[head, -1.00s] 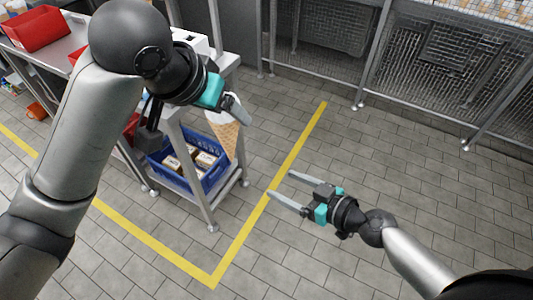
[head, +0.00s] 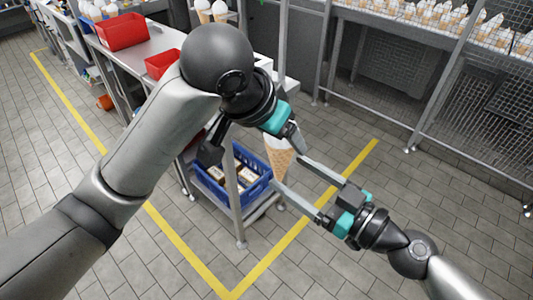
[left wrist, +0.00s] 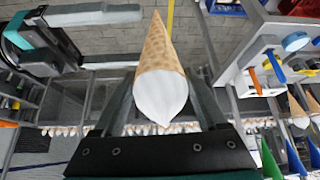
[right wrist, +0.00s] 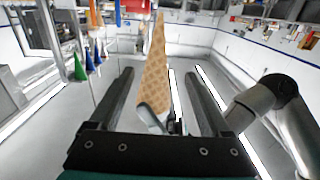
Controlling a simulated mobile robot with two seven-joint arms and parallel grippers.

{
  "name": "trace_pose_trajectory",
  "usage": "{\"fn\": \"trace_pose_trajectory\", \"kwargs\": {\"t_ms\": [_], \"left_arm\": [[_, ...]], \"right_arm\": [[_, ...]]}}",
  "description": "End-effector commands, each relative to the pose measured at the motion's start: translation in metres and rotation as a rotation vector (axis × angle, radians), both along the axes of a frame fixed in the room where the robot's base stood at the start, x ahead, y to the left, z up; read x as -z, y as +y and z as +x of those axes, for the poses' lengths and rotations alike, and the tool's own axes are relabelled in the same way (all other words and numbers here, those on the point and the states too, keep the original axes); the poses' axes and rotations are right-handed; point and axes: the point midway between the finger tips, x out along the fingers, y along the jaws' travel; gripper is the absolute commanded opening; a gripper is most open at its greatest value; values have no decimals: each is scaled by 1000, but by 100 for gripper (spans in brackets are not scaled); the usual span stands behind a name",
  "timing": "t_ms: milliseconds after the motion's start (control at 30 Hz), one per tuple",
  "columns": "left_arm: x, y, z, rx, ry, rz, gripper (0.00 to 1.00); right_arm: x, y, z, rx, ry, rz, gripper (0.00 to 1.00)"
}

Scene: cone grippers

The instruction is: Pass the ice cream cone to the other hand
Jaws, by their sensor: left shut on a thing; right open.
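The ice cream cone (head: 279,160) has a tan waffle body and a white top. My left gripper (head: 297,140) is shut on it, and the cone hangs tip down. In the left wrist view the cone (left wrist: 160,75) sits between the fingers, with its white end nearest the camera. My right gripper (head: 290,172) is open and empty. Its two fingers point at the cone from the right in the head view. In the right wrist view the cone (right wrist: 154,75) shows beyond and between the open fingers, apart from them as far as I can tell.
A blue crate (head: 232,199) with boxes sits on the cart's low shelf behind the cone. Red bins (head: 122,31) stand on a metal table at the left. Racks of cones (head: 450,14) stand behind mesh at the back right. The floor at the right is clear.

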Motion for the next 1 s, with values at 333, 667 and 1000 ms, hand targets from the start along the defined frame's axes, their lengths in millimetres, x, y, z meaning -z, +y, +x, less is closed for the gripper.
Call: {"fn": "trace_pose_trajectory", "kwargs": {"t_ms": [333, 667, 1000], "left_arm": [[0, 0, 0, 0, -1, -1, 44], [0, 0, 0, 0, -1, -1, 44], [0, 0, 0, 0, -1, -1, 44]], "right_arm": [[-2, 23, 23, 0, -8, 8, 81], [-1, 43, 44, 2, -4, 5, 81], [-1, 58, 58, 1, -2, 2, 81]]}}
